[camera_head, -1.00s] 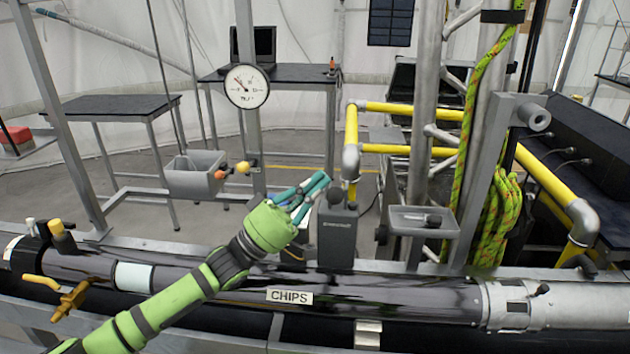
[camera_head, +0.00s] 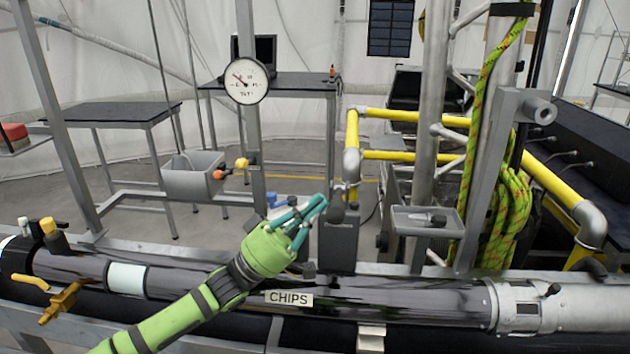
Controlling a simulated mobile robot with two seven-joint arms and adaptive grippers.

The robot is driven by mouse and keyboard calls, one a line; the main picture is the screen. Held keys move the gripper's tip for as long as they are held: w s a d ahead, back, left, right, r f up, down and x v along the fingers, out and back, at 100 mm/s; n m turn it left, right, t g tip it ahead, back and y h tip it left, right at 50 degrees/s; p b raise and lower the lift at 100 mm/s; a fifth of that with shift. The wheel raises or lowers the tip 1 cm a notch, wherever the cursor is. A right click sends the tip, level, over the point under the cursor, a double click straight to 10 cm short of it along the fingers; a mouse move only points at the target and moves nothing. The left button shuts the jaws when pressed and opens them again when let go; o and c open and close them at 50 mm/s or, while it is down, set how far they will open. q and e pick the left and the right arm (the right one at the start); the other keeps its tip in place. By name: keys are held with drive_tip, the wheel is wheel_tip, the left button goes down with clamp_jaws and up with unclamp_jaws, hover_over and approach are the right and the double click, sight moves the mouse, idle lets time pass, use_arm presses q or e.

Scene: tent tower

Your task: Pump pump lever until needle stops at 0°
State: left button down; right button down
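The round white gauge (camera_head: 246,81) hangs on a grey post left of centre. Its dark needle points to the upper left; the scale is too small to read. A dark grey pump box (camera_head: 338,245) stands behind the black pipe, with a dark round knob (camera_head: 336,213), apparently the pump lever's end, at its top. My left gripper (camera_head: 323,201) has teal fingers whose tips come together just left of and slightly above the knob. It looks shut and empty; I cannot tell whether it touches the knob. My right gripper is not in view.
The black pipe with a CHIPS label (camera_head: 289,298) runs across the front. A grey bin (camera_head: 193,178) hangs at left, and a small grey tray (camera_head: 425,222) is right of the pump. Yellow pipes (camera_head: 415,115) and a green rope (camera_head: 497,200) are at right.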

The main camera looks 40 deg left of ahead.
use_arm(q)
drive_tip(key=s+a, duration=0.7)
drive_tip(key=s, duration=0.3)
drive_tip(key=shift+s+a+f, duration=0.2)
drive_tip(key=shift+a+f, duration=0.2)
drive_tip(key=shift+f, duration=0.05)
